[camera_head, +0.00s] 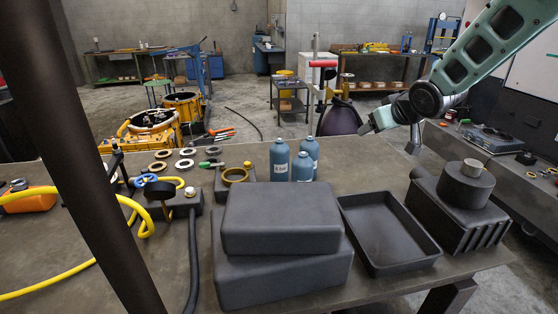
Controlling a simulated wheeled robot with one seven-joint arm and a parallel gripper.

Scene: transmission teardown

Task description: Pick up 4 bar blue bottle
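Three blue bottles stand upright and close together on the workbench, behind the dark boxes. The left bottle (279,158) has a white label with small dark text that I cannot read for sure. The back right bottle (311,152) also shows a white label. The front bottle (302,169) is partly hidden behind the upper dark box. My gripper (390,139) is up and to the right of the bottles, clear of them, above the far right part of the bench. Its two fingers appear spread apart with nothing between them.
Two stacked dark boxes (280,220) stand in front of the bottles. An empty dark tray (390,235) lies right of them, beside a ribbed dark housing (455,215). A brass ring (235,175) is on a block left of the bottles.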

